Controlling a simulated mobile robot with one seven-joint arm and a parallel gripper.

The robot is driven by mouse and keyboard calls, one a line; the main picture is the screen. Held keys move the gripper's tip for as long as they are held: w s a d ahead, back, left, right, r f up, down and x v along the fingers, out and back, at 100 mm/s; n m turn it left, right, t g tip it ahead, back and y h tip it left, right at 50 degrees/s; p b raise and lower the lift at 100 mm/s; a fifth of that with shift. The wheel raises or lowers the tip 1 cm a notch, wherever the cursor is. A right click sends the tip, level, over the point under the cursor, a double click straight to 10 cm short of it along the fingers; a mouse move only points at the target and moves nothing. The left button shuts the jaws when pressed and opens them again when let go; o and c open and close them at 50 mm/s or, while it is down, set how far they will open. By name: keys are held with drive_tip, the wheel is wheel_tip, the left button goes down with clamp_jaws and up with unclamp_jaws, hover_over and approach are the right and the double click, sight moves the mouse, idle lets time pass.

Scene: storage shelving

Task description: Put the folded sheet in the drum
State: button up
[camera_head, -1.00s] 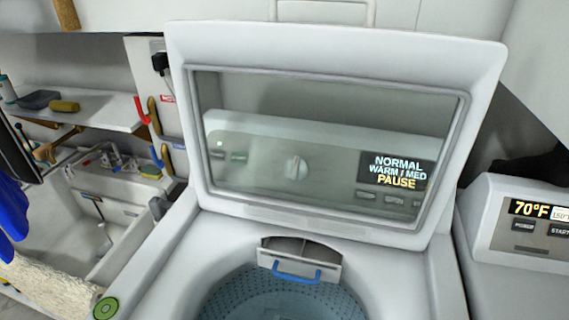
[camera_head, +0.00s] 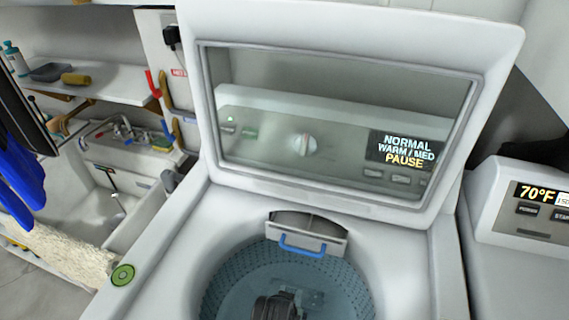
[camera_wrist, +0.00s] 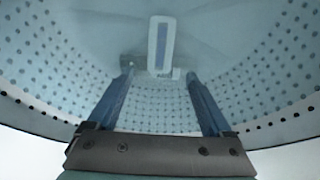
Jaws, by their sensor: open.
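The drum (camera_head: 225,285) is the perforated blue-grey tub of a top-loading washer, open at the top. Its dotted wall and smooth floor also fill the wrist view (camera_wrist: 265,75). My gripper (camera_wrist: 160,72) is open at the drum, with its two blue fingers spread apart. I see no cloth between them. I cannot make out a folded sheet in either view.
The washer lid (camera_head: 330,190) stands open behind the drum. A dispenser drawer with a blue handle (camera_head: 300,247) juts over the back rim. A second machine (camera_head: 520,260) stands at right. A sink (camera_head: 130,180) and a shaggy cream cloth (camera_head: 70,255) are at left.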

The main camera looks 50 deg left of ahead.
drive_tip(key=v, duration=0.6)
drive_tip(key=w+r+m+t+y, duration=0.2)
drive_tip(key=w+r+t, duration=0.3)
drive_tip(key=w+r, duration=0.85)
drive_tip(key=w+d+r+m+t, duration=0.1)
drive_tip(key=w+d+r+t, duration=0.2)
drive_tip(key=r, duration=0.7)
drive_tip(key=w+d+r+t, duration=0.2)
drive_tip(key=w+r+t, duration=0.1)
drive_tip(key=r, duration=0.8)
drive_tip(key=s+d+r+m+t, duration=0.1)
drive_tip(key=d+r+t, duration=0.3)
drive_tip(key=r, duration=0.5)
drive_tip(key=d+r+m+t, duration=0.15)
drive_tip(key=d+r, duration=0.35)
drive_tip(key=r, duration=0.5)
drive_tip(key=s+d+r+t+h, duration=0.2)
drive_tip(key=s+d+r+t, duration=0.1)
drive_tip(key=r, duration=0.5)
drive_tip(key=s+d+r+t+h, duration=0.2)
drive_tip(key=s+d+r+t, duration=0.2)
drive_tip(key=s+r, duration=0.4)
drive_tip(key=shift+s+d+r+m+p, duration=0.3)
drive_tip(key=shift+d+m, duration=0.15)
drive_tip(key=shift+d, duration=0.35)
drive_tip(key=shift+w+f, duration=0.1)
